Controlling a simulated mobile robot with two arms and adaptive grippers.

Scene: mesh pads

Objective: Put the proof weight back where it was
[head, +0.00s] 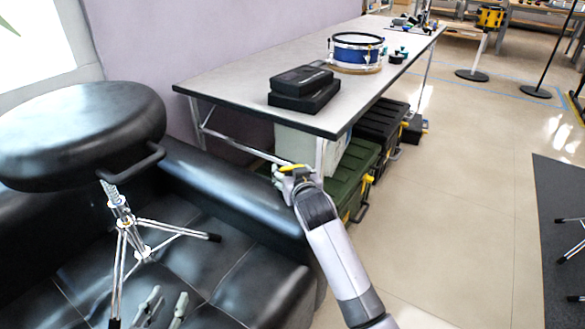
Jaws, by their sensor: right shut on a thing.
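My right gripper (283,172) is at the near end of the long table, by its front legs and below the level of its top. It is shut on a small yellow thing (292,168), of which only a sliver shows. I cannot tell from this view whether that is the proof weight. My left gripper (163,304) is at the bottom edge, over the black couch seat. Its two grey fingers stand apart with nothing seen between them. Several small dark and teal pieces (397,57) stand on the table beside the drum, too small to identify.
The grey table (240,88) bears a black case (303,88) and a blue drum (356,48). Green and black crates (352,172) stand beneath. A black stool (82,135) rests on the black couch (225,200).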

